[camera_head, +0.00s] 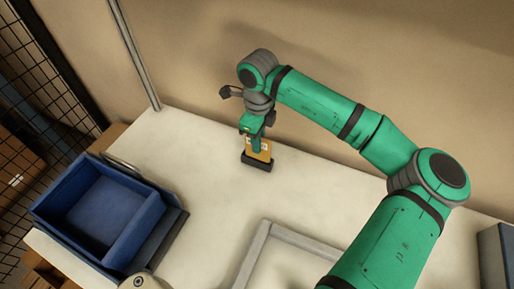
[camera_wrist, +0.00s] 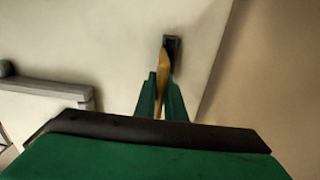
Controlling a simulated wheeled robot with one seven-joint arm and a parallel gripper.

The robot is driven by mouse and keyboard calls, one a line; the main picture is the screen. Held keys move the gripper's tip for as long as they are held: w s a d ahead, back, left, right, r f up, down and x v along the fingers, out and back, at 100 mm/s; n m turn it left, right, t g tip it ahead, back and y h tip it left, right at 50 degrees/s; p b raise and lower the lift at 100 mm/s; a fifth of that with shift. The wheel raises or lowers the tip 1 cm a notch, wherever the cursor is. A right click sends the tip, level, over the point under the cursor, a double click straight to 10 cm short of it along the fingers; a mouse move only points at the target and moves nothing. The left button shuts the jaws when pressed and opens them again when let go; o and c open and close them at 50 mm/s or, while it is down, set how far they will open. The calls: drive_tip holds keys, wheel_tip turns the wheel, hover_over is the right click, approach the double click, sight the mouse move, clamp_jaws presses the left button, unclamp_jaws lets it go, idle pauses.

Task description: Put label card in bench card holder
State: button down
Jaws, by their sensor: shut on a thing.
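The label card (camera_head: 265,153) is yellow-orange and upright, with its lower edge at the dark bench card holder (camera_head: 257,165) on the white bench. My gripper (camera_head: 256,143) is above the holder and shut on the upper part of the card. In the wrist view the card (camera_wrist: 162,66) shows edge-on between the green fingers (camera_wrist: 160,92). Its far end meets the dark holder (camera_wrist: 173,46). The card looks to be at or in the holder's slot; how deep it sits I cannot tell.
A blue bin (camera_head: 101,216) stands on the left of the white bench (camera_head: 205,200). A pale frame (camera_head: 254,252) lies at the front middle. A grey box (camera_head: 495,256) is at the right edge. The wall is close behind the holder. Bench between bin and holder is clear.

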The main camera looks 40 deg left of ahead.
drive_tip(key=shift+w+a+f, duration=0.2)
drive_tip(key=shift+f, duration=0.65)
drive_tip(key=shift+w+a+f, duration=0.2)
drive_tip(key=shift+f, duration=0.6)
drive_tip(key=shift+w+a+f, duration=0.2)
drive_tip(key=shift+f, duration=0.65)
drive_tip(key=shift+f, duration=0.15)
drive_tip(key=c, duration=1.8)
unclamp_jaws()
drive_tip(key=shift+c, duration=0.2)
wheel_tip(320, 180, up, 12)
drive_tip(key=shift+s, duration=0.1)
